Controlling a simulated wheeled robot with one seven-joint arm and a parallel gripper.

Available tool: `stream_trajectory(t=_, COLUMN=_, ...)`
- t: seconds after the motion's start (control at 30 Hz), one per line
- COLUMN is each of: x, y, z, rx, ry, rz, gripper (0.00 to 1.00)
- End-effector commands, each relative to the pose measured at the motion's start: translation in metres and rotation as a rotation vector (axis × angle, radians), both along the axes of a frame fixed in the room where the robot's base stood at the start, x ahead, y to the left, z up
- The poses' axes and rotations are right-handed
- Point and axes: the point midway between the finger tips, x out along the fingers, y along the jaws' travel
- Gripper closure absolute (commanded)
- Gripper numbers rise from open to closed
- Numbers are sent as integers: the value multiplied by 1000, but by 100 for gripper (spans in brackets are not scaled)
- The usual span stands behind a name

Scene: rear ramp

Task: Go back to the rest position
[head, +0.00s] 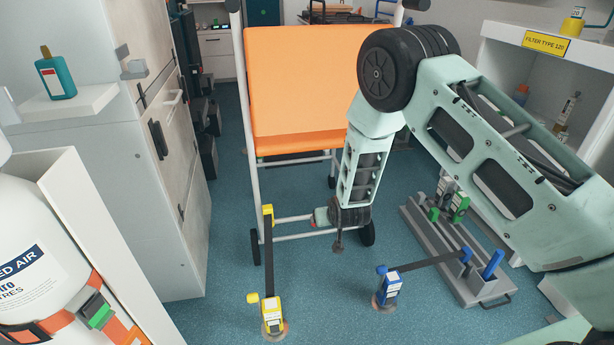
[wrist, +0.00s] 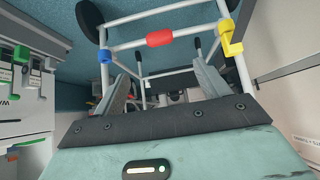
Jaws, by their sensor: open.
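My gripper (head: 338,244) hangs low at the end of my bent arm, in front of the orange-seated, white-framed chair (head: 300,88). In the wrist view my gripper (wrist: 166,82) has its two fingers spread with nothing between them; chair tubes show beyond. The chair's lower crossbar carries a red sleeve (wrist: 160,38); a blue piece (wrist: 104,57) and a yellow hook (wrist: 230,40) sit on its tubes. In the head view my wrist overlaps the bar near the red sleeve; I cannot tell whether they touch.
A yellow buckle (head: 271,305) with a dark strap and a blue buckle (head: 388,288) stand on the floor. A grey rack (head: 440,253) lies at right, near a white shelf unit. A cabinet (head: 150,160) and a white cylinder (head: 40,250) stand at left.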

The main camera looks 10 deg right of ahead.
Motion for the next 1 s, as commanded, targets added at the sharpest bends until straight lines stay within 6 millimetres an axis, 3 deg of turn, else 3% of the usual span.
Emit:
stream_trajectory(t=0.17, x=-6, y=11, z=14, rx=18, ry=24, rz=15, gripper=25)
stream_trajectory(t=0.27, x=-22, y=35, z=42, rx=53, ry=79, rz=56, gripper=25)
stream_trajectory(t=0.37, x=-53, y=65, z=82, rx=90, ry=161, rz=124, gripper=25)
stream_trajectory(t=0.5, x=-114, y=100, z=136, rx=114, ry=288, rz=241, gripper=25)
stream_trajectory(t=0.67, x=-196, y=118, z=190, rx=88, ry=420, rz=385, gripper=25)
stream_trajectory(t=0.8, x=-268, y=115, z=225, rx=25, ry=521, rz=497, gripper=25)
stream_trajectory(t=1.0, x=-342, y=94, z=251, rx=-81, ry=618, rz=593, gripper=25)
